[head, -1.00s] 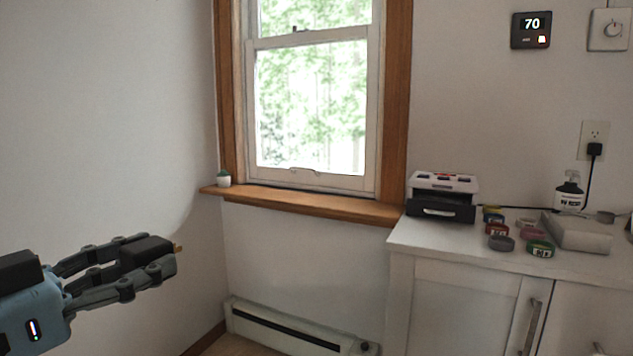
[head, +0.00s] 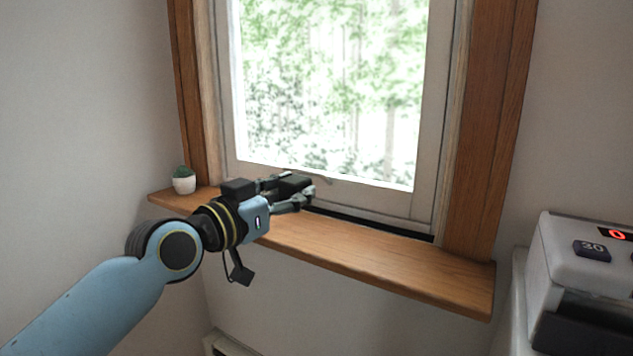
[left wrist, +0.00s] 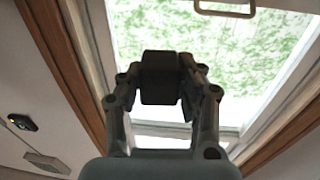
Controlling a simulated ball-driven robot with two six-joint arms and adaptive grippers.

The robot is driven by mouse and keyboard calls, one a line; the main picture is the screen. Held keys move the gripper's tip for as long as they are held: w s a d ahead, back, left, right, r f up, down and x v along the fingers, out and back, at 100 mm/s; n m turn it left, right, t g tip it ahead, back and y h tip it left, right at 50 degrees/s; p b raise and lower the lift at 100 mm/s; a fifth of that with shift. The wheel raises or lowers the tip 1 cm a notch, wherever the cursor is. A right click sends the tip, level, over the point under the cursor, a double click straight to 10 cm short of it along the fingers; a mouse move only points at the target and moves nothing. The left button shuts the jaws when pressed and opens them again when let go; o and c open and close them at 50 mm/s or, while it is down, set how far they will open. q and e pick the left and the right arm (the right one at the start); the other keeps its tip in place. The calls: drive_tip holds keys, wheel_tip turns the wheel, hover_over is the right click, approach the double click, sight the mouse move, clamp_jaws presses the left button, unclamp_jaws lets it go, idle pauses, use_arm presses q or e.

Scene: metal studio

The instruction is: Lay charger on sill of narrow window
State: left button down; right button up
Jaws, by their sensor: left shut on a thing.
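The charger (left wrist: 160,78) is a black block. In the left wrist view it sits between both fingers of my left gripper (left wrist: 160,88), which is shut on it. In the head view my left gripper (head: 293,193) holds the charger (head: 294,184) over the back part of the wooden sill (head: 390,267), near the window's lower frame. I cannot tell whether the charger touches the sill. The narrow window (head: 330,90) has a white sash and brown wooden side trim. My right gripper is not in view.
A small potted plant (head: 184,180) stands at the sill's left end. The sill right of my gripper is bare. A white device with a red display (head: 590,250) stands at the right, beyond the sill's end.

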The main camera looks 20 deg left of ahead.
use_arm(q)
drive_tip(key=w+n+y, duration=0.1)
drive_tip(key=w, duration=0.5)
drive_tip(key=b, duration=0.5)
hover_over(310, 243)
wheel_tip(310, 243, down, 6)
drive_tip(key=shift+f, duration=0.1)
drive_tip(key=shift+f+b, duration=0.65)
drive_tip(key=shift+f, duration=0.2)
drive_tip(key=shift+f+b, duration=0.9)
drive_tip(key=shift+f, duration=0.1)
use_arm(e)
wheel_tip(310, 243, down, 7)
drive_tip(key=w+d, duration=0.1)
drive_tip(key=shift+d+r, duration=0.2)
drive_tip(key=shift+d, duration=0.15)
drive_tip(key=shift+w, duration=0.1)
use_arm(q)
drive_tip(key=c, duration=0.8)
unclamp_jaws()
drive_tip(key=shift+o, duration=0.2)
